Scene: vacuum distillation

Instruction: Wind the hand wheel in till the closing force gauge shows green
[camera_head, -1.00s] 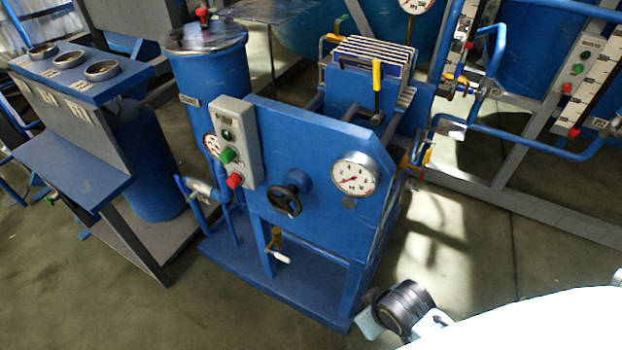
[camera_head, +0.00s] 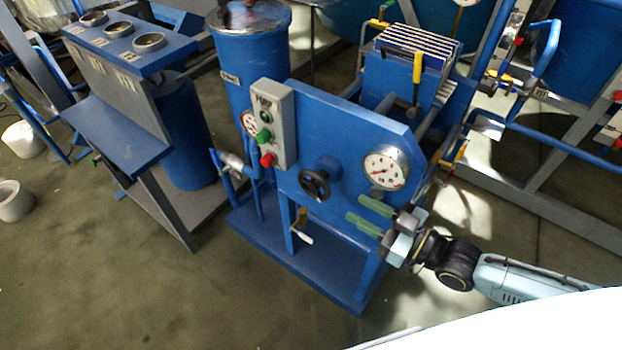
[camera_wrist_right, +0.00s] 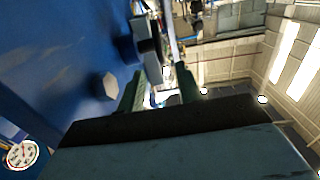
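The black hand wheel (camera_head: 315,184) sits on the front of the blue press panel (camera_head: 345,145). The round white closing force gauge (camera_head: 386,167) is to its right; its small dark needle is too small to read against any green band. My right gripper (camera_head: 368,215) is open and empty, its green fingers pointing left toward the wheel, below the gauge and apart from the wheel. In the right wrist view the fingers (camera_wrist_right: 160,88) stand apart beside the blue panel, and a gauge (camera_wrist_right: 22,154) shows at lower left. My left gripper is not in view.
A grey control box (camera_head: 273,125) with green and red buttons is on the panel's left. A yellow-handled lever (camera_head: 417,68) stands above. A small valve (camera_head: 302,236) hangs below the wheel. A blue bench (camera_head: 125,130) stands left. Floor in front is clear.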

